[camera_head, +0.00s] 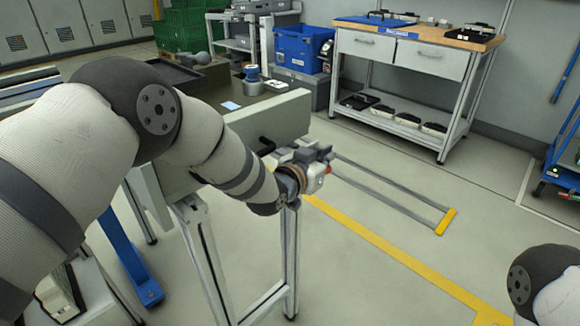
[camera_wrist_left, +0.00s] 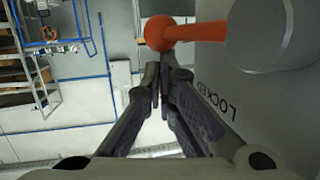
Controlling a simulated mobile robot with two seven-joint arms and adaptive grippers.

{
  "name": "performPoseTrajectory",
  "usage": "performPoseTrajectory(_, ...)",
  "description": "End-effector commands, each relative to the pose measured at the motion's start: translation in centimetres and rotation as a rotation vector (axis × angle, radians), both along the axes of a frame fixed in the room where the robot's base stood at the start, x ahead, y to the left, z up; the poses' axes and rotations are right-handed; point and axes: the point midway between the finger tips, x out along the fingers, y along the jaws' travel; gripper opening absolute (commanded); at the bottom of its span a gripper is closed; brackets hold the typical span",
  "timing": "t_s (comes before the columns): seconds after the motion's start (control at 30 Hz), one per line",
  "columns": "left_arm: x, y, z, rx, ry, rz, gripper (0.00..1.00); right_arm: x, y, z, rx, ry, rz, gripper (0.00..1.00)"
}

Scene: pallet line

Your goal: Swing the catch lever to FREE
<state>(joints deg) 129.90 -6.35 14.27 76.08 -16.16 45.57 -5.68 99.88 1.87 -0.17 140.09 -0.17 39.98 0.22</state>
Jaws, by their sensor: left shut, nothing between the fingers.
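The catch lever shows in the left wrist view as an orange rod with a ball end (camera_wrist_left: 160,33), running from a round grey hub (camera_wrist_left: 268,32) on a grey panel. The word LOCKED (camera_wrist_left: 216,101) stands upside down on that panel, beside the fingers. My left gripper (camera_wrist_left: 160,76) is shut and empty, its fingertips close to the ball; I cannot tell whether they touch it. In the head view my left gripper (camera_head: 315,160) is at the end of the pale upright board (camera_head: 272,117), and the lever is mostly hidden there. My right gripper is out of view.
A metal frame with a yellow end (camera_head: 446,221) extends right, past the gripper. The floor on the right is largely clear.

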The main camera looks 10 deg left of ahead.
Motion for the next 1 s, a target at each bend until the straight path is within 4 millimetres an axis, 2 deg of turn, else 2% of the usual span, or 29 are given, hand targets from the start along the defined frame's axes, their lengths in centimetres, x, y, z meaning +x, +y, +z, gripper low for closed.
performPoseTrajectory(0.17, -0.1, 0.0, 0.6, 0.0, -0.001, 0.0, 0.0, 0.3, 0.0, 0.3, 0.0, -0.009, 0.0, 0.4)
performPoseTrajectory(0.27, -0.2, 0.0, 2.9, 0.0, -0.009, 0.001, 0.0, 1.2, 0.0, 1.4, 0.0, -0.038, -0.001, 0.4)
performPoseTrajectory(0.37, -0.5, 0.0, 5.9, 0.0, -0.018, 0.002, 0.0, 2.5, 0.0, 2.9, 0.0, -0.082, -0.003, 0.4)
performPoseTrajectory(0.7, -2.7, -0.3, 12.1, 0.0, -0.007, 0.002, 0.0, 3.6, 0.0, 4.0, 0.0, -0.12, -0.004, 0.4)
performPoseTrajectory(0.83, -3.1, -0.3, 13.2, 0.0, -0.003, 0.002, 0.0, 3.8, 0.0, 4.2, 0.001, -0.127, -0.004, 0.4)
performPoseTrajectory(1.0, -3.3, -0.4, 13.5, 0.0, 0.001, 0.002, 0.0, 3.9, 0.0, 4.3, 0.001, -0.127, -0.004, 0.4)
